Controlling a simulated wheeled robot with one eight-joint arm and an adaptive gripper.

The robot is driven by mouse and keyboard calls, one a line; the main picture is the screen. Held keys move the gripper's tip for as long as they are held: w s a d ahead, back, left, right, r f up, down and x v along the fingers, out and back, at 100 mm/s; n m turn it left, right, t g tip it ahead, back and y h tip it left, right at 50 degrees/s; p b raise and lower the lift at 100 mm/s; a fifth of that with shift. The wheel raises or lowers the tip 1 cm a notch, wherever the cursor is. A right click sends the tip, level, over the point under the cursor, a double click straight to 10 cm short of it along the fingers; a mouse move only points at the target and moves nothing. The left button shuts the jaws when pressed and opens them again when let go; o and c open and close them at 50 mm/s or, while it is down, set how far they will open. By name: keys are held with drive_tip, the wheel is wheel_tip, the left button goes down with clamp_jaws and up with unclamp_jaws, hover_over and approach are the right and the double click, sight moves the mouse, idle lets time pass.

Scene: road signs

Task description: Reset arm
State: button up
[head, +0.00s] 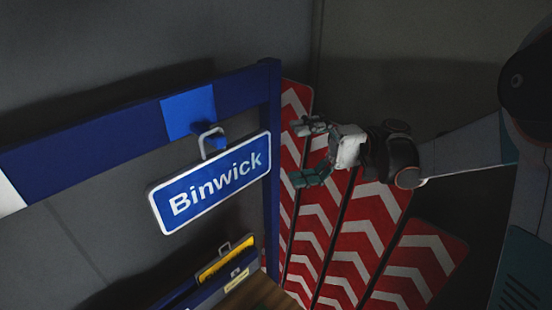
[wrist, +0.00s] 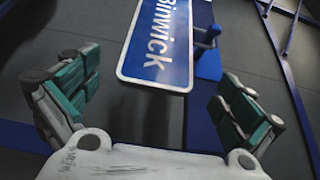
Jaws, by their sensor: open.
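My gripper (head: 308,152) is open and empty in the head view, to the right of the blue "Binwick" sign (head: 212,184). The sign hangs by a grey handle (head: 209,143) from a blue hook (head: 205,128) on a dark blue rail (head: 110,118). In the wrist view the open fingers (wrist: 150,100) sit wide apart, with the Binwick sign (wrist: 160,48) ahead and between them. The fingers do not touch the sign. The rail's post (head: 271,170) stands between the sign and my gripper in the head view.
Red and white chevron boards (head: 372,225) lean behind my gripper. A yellow sign (head: 220,262) and other boards sit low in a wooden-floored rack (head: 262,292) below the rail. Grey wall stands behind. Open floor shows on the wrist view's left and right.

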drive_tip(key=shift+w+d, duration=0.15)
drive_tip(key=shift+d, duration=0.2)
drive_tip(key=s+d+f+m+t+h+b, duration=0.1)
drive_tip(key=s+f+m+t+h+b, duration=0.2)
drive_tip(key=f+b, duration=0.6)
drive_tip(key=s+d+f+m+t+h+b, duration=0.1)
drive_tip(key=s+f+m+t+h+b, duration=0.2)
drive_tip(key=f+b, duration=0.6)
drive_tip(key=s+d+f+t+h+b, duration=0.2)
drive_tip(key=s+d+f+h+b, duration=0.1)
drive_tip(key=d+f+b, duration=0.2)
drive_tip(key=s+d+f+n+t+h+b, duration=0.1)
drive_tip(key=s+d+f+t+h+b, duration=0.1)
drive_tip(key=f, duration=0.8)
drive_tip(key=s+d+f+t+h+b, duration=0.3)
drive_tip(key=d+f+h+b, duration=0.2)
drive_tip(key=d, duration=0.5)
wheel_tip(320, 180, down, 3)
drive_tip(key=b, duration=0.2)
drive_tip(key=shift+s+f+n+t+h+b, duration=0.2)
drive_tip(key=shift+s+n+t+h+b, duration=0.1)
drive_tip(key=shift+s+n+h+b, duration=0.1)
